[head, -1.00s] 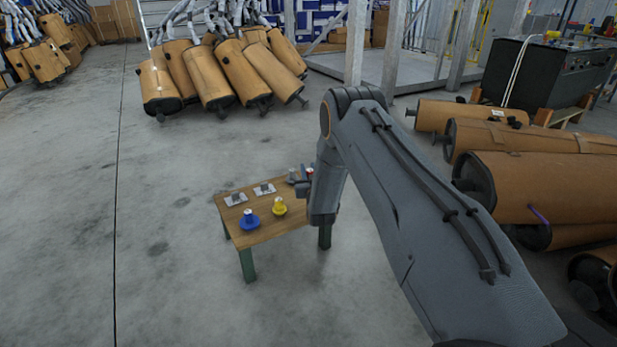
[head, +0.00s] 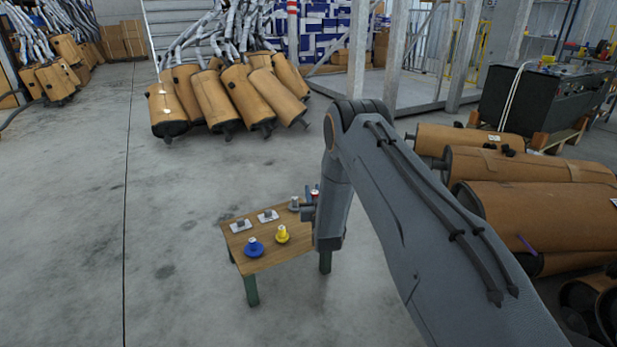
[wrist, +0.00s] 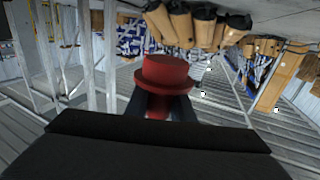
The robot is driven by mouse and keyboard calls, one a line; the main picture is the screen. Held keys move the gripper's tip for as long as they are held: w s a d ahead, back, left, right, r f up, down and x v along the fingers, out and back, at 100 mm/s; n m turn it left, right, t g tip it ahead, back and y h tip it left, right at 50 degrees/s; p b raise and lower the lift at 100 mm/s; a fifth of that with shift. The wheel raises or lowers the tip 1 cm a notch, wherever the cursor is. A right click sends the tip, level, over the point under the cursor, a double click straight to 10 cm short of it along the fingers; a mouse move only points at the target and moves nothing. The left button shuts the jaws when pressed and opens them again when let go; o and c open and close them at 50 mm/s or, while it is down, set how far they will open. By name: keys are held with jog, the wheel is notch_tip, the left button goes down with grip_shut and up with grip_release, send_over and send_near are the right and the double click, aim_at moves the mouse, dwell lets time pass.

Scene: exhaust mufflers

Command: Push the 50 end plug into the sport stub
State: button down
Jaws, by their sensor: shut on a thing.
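My gripper (wrist: 158,106) is shut on a red flanged plug (wrist: 164,75), whose wide rim faces up in the wrist view. In the head view, a bit of red (head: 314,192) shows beside my gripper (head: 308,207), over the right end of a small wooden table. A grey upright stub (head: 294,203) stands at the table's back right, just left of my gripper. Whether it touches the red plug cannot be told. A blue plug (head: 254,246) and a yellow plug (head: 282,234) stand on the table's front half. No size marks are readable.
The small table (head: 278,256) also bears two pale plates with small grey parts (head: 240,225) (head: 267,215). Large tan mufflers (head: 545,195) lie on the right, and others (head: 208,100) stand at the back. The floor left of the table is clear.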

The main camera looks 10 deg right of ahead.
jog(key=s+r+p, duration=1.1)
jog(key=r+p, duration=0.3)
jog(key=r, duration=0.1)
jog(key=s+r+p, duration=1.2)
jog(key=r+p, duration=0.3)
jog(key=s+r+p, duration=1.1)
jog(key=r+p, duration=0.3)
jog(key=r, duration=0.1)
jog(key=shift+s+r+y, duration=0.2)
jog(key=shift+r+y, duration=0.1)
jog(key=shift+r, duration=0.05)
jog(key=shift+a, duration=0.15)
